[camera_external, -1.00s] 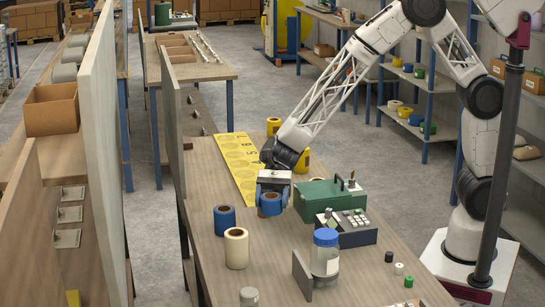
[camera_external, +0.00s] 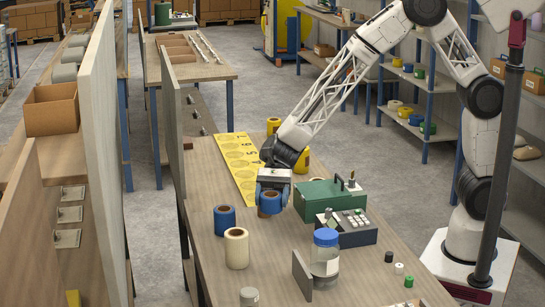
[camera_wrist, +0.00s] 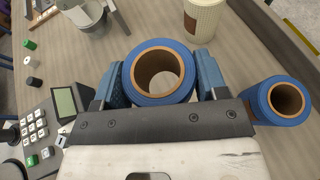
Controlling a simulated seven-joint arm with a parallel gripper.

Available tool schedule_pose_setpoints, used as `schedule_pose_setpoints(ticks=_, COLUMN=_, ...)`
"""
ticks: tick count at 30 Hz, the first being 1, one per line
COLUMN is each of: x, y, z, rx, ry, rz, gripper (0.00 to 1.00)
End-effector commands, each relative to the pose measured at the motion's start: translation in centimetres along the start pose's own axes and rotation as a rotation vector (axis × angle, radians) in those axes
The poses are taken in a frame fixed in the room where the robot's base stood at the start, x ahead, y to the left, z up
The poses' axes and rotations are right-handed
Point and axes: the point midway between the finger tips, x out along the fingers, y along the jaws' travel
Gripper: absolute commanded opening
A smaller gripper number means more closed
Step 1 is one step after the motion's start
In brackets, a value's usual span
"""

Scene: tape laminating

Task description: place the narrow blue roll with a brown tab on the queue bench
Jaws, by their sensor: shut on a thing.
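My gripper (camera_external: 271,193) is shut on a blue roll (camera_external: 270,207) with a brown core, over the near wooden bench (camera_external: 205,175). In the wrist view this roll (camera_wrist: 187,76) sits upright between the two blue fingers. I cannot make out a brown tab on it. A second blue roll (camera_external: 224,224) with a brown core stands on the bench to the left of the gripper; it also shows in the wrist view (camera_wrist: 262,103). I cannot tell whether the held roll is clear of the bench top. No label shows which bench is the queue bench.
A cream roll (camera_external: 236,252) and a blue-lidded jar (camera_external: 326,258) stand in front of the gripper. A green box (camera_external: 325,200) and a keypad device (camera_external: 350,230) are close on its right. A yellow numbered strip (camera_external: 240,165) lies behind; yellow rolls (camera_external: 302,163) stand beyond.

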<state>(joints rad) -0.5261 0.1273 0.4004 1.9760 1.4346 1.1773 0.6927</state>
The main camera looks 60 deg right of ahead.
Motion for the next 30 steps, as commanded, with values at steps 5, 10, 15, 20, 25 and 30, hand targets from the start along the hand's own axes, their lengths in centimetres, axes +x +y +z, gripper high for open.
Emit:
schedule_pose_setpoints(ticks=5, x=-0.7, y=-0.7, z=-0.3, rx=0.006, ry=0.0, rz=-0.015, gripper=0.43)
schedule_pose_setpoints(ticks=10, x=-2.5, y=-2.3, z=-1.1, rx=0.02, ry=0.002, rz=-0.053, gripper=0.43)
schedule_pose_setpoints(ticks=15, x=-5.5, y=-4.9, z=-2.6, rx=0.045, ry=0.004, rz=-0.115, gripper=0.43)
schedule_pose_setpoints(ticks=20, x=-9.1, y=-7.6, z=-4.3, rx=0.073, ry=0.005, rz=-0.184, gripper=0.43)
schedule_pose_setpoints(ticks=25, x=-13.2, y=-10.2, z=-6.3, rx=0.104, ry=0.008, rz=-0.26, gripper=0.43)
schedule_pose_setpoints(ticks=30, x=-17.6, y=-12.5, z=-8.3, rx=0.134, ry=0.009, rz=-0.335, gripper=0.43)
